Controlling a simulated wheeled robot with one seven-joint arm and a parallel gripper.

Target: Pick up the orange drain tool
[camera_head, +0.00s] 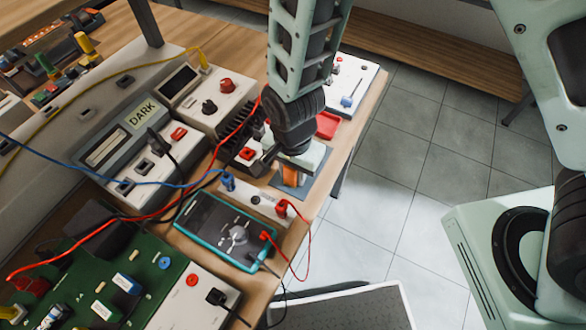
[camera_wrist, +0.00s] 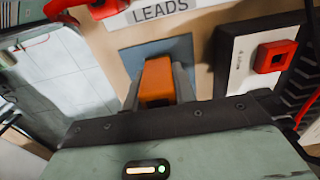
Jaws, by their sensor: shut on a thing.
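The orange drain tool (camera_wrist: 157,82) is between the two fingers of my gripper (camera_wrist: 160,85) in the wrist view, and the fingers are shut on it. It stands over a grey-blue pad (camera_wrist: 135,58) on the bench. I cannot tell whether it touches the pad. In the head view the orange tool (camera_head: 291,174) shows only in small part below my gripper (camera_head: 290,170), which hides most of it. The pad (camera_head: 300,188) lies near the right edge of the bench.
A teal multimeter (camera_head: 230,235) with red and black leads lies close by in front. A red tray (camera_head: 328,125) is behind.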

